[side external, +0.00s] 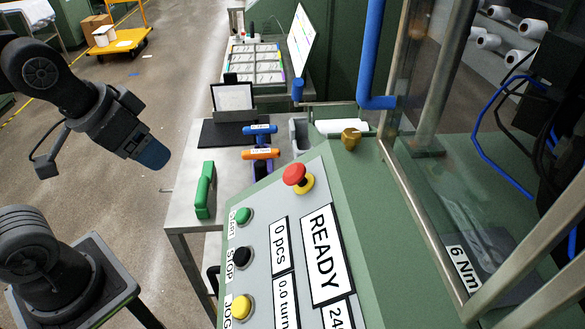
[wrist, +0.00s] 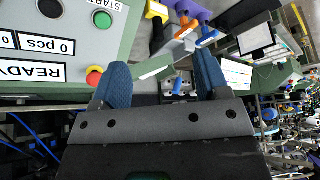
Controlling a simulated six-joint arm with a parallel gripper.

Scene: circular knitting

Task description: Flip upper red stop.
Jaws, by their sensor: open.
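A red mushroom stop button (side external: 294,174) on a yellow base stands at the upper end of the sloped control panel (side external: 262,230). It is the only red button I see. It also shows in the wrist view (wrist: 94,76), just left of my left finger. My gripper (side external: 151,155) hangs in the air to the left of the bench, well apart from the button. In the wrist view, my gripper (wrist: 163,75) has its two blue fingers spread, with nothing held between them.
Green START (side external: 243,215), black STOP (side external: 243,256) and yellow JOG (side external: 242,306) buttons line the panel. A green-handled tool (side external: 205,190) and blue and orange-handled tools (side external: 260,153) lie on the bench. A blue pipe (side external: 371,60) and clear guard rise behind the panel.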

